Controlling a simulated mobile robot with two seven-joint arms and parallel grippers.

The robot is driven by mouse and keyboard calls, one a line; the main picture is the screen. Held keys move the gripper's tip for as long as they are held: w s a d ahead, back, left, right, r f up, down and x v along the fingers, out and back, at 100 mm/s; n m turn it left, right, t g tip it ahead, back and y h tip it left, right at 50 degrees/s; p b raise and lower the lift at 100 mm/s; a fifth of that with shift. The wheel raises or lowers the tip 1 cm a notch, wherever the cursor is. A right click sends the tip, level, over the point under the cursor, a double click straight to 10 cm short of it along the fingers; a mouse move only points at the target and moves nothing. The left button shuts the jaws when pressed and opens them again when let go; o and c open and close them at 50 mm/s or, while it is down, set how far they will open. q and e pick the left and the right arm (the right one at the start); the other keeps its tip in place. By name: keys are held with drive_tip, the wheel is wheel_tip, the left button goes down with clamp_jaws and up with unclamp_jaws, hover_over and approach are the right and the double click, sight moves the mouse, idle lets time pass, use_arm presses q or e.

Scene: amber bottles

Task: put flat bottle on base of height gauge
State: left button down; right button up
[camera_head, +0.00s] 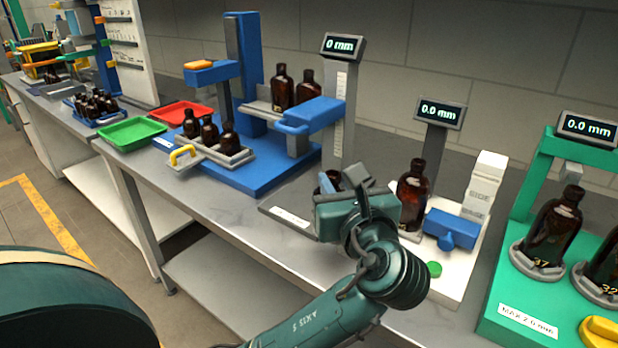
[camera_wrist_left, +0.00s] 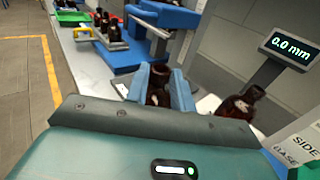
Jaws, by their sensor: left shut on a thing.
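My left gripper (camera_head: 345,186) is over the base area of the height gauge. In the left wrist view its blue fingers (camera_wrist_left: 160,90) are shut on an amber bottle (camera_wrist_left: 158,82), with the bottle's dark neck showing between them. In the head view the gripper hides most of this bottle; only a sliver of amber glass (camera_head: 332,181) shows. The height gauge has a ruled column (camera_head: 341,112), a display (camera_head: 343,46) reading 0 mm and a grey base (camera_head: 268,208) with a white label. I cannot tell whether the bottle touches the base. My right gripper is not in view.
Right of the gripper, another amber bottle (camera_head: 412,195) stands at a white side gauge (camera_head: 470,225) with a blue clamp. A green stand (camera_head: 500,290) holds bottles farther right. A blue fixture (camera_head: 262,172) with several bottles stands left. Red (camera_head: 183,113) and green (camera_head: 126,134) trays lie beyond.

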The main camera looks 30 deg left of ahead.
use_arm(q)
drive_tip(key=f+x, duration=0.2)
drive_tip(key=x, duration=1.4)
drive_tip(key=shift+a+f, duration=0.2)
drive_tip(key=shift+f, duration=0.2)
drive_tip(key=shift+w+f, duration=0.1)
drive_tip(key=c, duration=1.2)
unclamp_jaws()
drive_tip(key=v, duration=1.2)
drive_tip(key=shift+d, duration=0.1)
